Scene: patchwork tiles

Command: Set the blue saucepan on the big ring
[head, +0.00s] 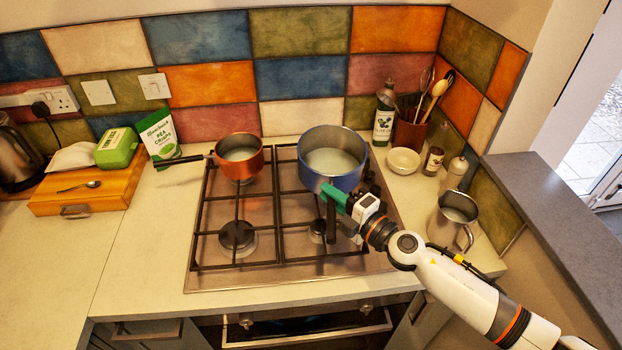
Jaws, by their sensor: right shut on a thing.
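The blue saucepan (325,178) is over the back right of the gas hob (215,278), with pale contents inside. Its dark handle (331,222) points to the front. My right gripper (335,198) has green fingers and is shut on the saucepan's handle, close to the pan wall. I cannot tell whether the pan's base touches the grate. The ring beneath it is hidden. The front left ring (238,236) is bare and looks larger than the front right ring (321,230), which is partly hidden by the handle and gripper. My left gripper is not in view.
An orange saucepan (239,163) stands at the hob's back left, handle pointing left. A small white bowl (403,160), bottles, a utensil pot (409,135) and a metal jug (451,222) stand right of the hob. The counter left of the hob is clear at the front.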

